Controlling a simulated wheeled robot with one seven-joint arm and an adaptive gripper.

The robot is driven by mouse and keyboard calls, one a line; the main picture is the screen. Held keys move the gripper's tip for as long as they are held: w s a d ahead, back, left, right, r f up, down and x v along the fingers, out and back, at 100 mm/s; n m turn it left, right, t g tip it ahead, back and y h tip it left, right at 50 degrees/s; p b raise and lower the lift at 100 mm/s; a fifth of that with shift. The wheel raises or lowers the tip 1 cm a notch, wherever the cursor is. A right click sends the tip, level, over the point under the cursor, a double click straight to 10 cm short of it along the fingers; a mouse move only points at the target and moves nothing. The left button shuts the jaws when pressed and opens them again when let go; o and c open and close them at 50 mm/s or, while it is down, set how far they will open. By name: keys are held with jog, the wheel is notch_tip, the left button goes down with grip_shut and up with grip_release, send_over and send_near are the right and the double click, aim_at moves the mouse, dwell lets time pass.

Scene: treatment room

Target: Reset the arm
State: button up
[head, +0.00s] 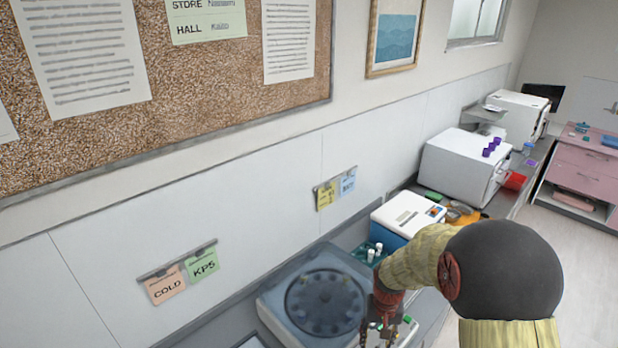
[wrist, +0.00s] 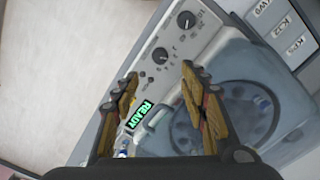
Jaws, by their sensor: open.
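My gripper (wrist: 160,82) is open and empty, with its two fingers spread apart in the wrist view. It hangs over the front part of a centrifuge, whose lidded round top (head: 325,300) shows in the head view. In the wrist view the centrifuge's control panel (wrist: 165,45) has dark knobs and a green display (wrist: 141,114) reading READY between the fingers. In the head view my gripper (head: 385,336) shows at the bottom edge, partly cut off, with my arm bent beside it at the right.
A green rack with white-capped tubes (head: 374,252) stands behind the centrifuge. A blue and white device (head: 408,215) and a white box-shaped machine (head: 465,168) stand farther along the counter. A wall with cards (head: 203,264) borders the counter. Open floor (head: 585,265) lies at the right.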

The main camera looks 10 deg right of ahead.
jog(key=s+a+r+n+t+b, duration=0.1)
jog(key=s+a+r+t+b, duration=0.1)
jog(key=s+b, duration=0.7)
jog(key=s+a+r+n+t+b, duration=0.2)
jog(key=s+a+r+b, duration=0.3)
jog(key=s+b, duration=0.5)
notch_tip(320, 180, up, 2)
jog(key=shift+r+t+b, duration=0.15)
jog(key=shift+t+b, duration=0.65)
jog(key=shift+b, duration=0.4)
